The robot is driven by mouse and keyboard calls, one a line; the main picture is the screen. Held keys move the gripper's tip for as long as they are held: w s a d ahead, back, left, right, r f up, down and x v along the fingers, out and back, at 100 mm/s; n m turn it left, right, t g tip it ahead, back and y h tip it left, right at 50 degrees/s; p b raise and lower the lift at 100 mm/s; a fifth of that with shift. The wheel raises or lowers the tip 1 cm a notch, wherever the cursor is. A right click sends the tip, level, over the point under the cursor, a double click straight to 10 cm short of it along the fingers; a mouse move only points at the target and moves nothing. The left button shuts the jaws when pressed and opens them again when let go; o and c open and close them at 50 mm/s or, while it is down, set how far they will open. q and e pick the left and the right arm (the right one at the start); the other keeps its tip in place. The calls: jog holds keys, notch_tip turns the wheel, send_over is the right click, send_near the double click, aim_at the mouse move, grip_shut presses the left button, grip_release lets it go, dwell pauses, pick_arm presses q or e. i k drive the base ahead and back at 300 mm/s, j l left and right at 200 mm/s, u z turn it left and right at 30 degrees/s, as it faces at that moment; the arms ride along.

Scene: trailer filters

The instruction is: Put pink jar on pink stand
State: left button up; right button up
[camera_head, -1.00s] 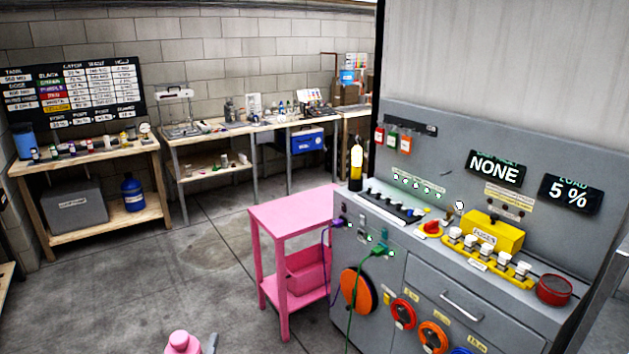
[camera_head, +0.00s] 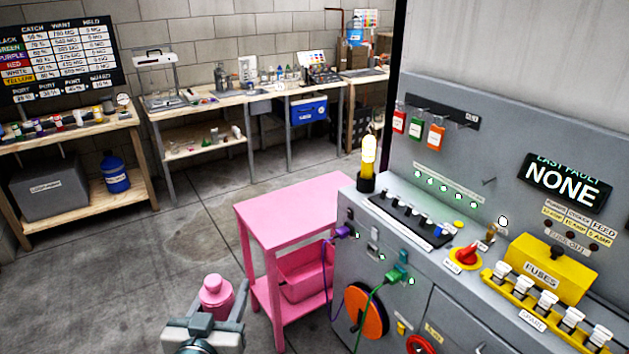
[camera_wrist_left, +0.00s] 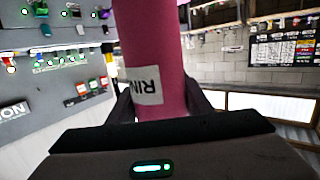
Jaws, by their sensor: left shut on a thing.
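The pink jar (camera_head: 215,294) is upright at the bottom of the head view, with a rounded knob on top. My left gripper (camera_head: 216,318) is shut on the jar and holds it above the floor, left of the pink stand. In the left wrist view the pink jar (camera_wrist_left: 152,50) fills the middle between the fingers, with a pale label partly seen. The pink stand (camera_head: 290,208) has a bare flat top, and a pink bin (camera_head: 306,272) sits on its lower shelf. My right gripper does not show.
A grey control panel (camera_head: 420,245) adjoins the stand on its right, with purple and green cables (camera_head: 368,318) hanging in front. Wooden benches (camera_head: 205,140) line the back wall. The floor left of the stand is clear.

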aim_at(291, 210)
jog(key=i, duration=1.85)
